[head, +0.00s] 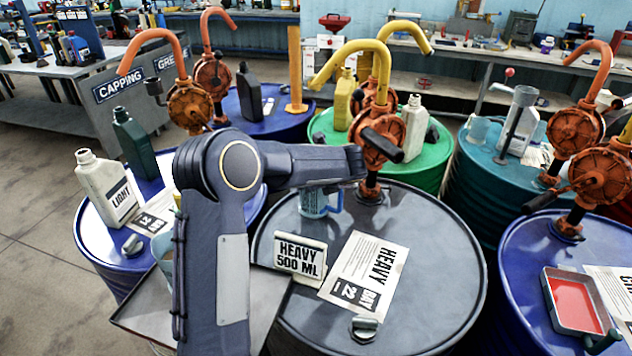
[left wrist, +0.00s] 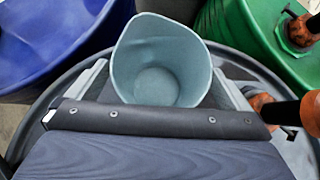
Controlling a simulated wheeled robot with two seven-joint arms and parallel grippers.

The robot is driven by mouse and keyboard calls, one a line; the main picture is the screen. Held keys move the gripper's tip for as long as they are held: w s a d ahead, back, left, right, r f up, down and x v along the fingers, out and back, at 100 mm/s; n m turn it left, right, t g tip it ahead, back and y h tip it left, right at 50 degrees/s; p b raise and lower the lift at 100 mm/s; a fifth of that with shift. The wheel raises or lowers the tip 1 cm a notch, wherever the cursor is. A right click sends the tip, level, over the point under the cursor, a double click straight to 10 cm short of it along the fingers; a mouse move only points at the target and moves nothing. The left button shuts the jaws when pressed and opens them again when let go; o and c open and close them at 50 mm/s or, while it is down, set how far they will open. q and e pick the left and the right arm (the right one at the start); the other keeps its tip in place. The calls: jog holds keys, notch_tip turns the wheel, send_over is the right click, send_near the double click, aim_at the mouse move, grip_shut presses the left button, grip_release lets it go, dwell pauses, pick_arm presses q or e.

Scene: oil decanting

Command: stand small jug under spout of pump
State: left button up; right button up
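The small jug (head: 313,203) is blue-grey and stands upright, or nearly so, over the dark grey HEAVY drum (head: 430,270), partly hidden by my left arm. I cannot tell whether its base touches the drum top. The left wrist view looks into the open, empty-looking jug (left wrist: 160,65). My left gripper (left wrist: 163,95) has a finger close against each side of it and appears shut on it. The drum's pump (head: 382,135) has a yellow spout (head: 345,60), whose tip hangs above and in line with the jug in the head view. My right gripper is not in view.
A HEAVY 500 ML sign (head: 300,257), a paper label (head: 365,272) and a metal cap (head: 364,328) lie or stand on the drum. A grey tray (head: 140,318) with another jug (head: 163,250) is at left. The pump's handle (head: 383,146) juts out beside my arm.

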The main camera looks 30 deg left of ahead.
pick_arm(q)
jog(key=b+v, duration=0.1)
jog(key=v, duration=1.1)
jog(key=shift+r, duration=0.2)
